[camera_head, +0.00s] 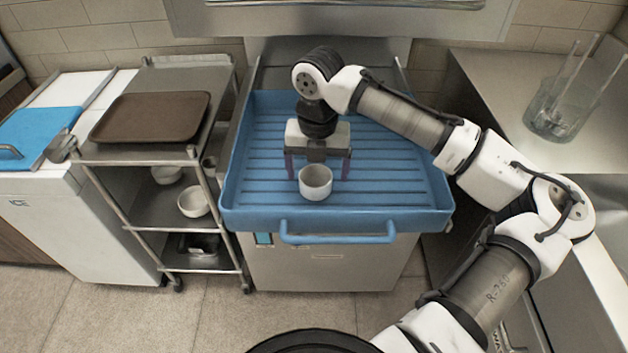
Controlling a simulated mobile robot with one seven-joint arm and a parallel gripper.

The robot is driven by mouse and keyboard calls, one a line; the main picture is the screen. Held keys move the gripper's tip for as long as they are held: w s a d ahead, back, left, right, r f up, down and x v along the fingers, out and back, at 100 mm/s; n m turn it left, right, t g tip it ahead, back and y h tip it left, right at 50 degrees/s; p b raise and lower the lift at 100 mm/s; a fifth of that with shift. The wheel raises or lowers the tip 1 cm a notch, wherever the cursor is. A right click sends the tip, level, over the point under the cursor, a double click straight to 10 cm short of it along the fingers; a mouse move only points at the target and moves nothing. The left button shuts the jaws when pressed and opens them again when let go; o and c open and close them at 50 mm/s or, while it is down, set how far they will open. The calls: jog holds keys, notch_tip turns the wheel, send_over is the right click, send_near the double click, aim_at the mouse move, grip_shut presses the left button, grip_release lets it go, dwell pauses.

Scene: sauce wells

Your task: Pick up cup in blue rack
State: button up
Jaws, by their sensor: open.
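A small white cup (315,184) stands upright in the blue rack (400,213), near its front edge and around the middle. My gripper (318,172) points down into the rack with its two dark fingers apart. One finger is to the left of the cup and one to the right, a little behind it in this view. I cannot tell whether either finger touches the cup. The inside of the cup is partly visible from above.
A steel cart (131,156) on the left carries a brown tray (152,116), with white bowls (194,202) on a lower shelf. A clear container (554,112) with utensils stands on the right counter. The rack's raised walls and front handle (337,238) surround the cup's area.

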aim_at(316, 180)
jog(key=shift+w+a+f+p, duration=0.15)
jog(key=shift+f+p, duration=0.1)
jog(key=shift+f, duration=0.85)
jog(key=shift+w+a+f+p, duration=0.1)
jog(key=shift+w+f+p, duration=0.1)
jog(key=shift+f, duration=0.9)
jog(key=c, duration=1.1)
jog(key=shift+r, duration=0.1)
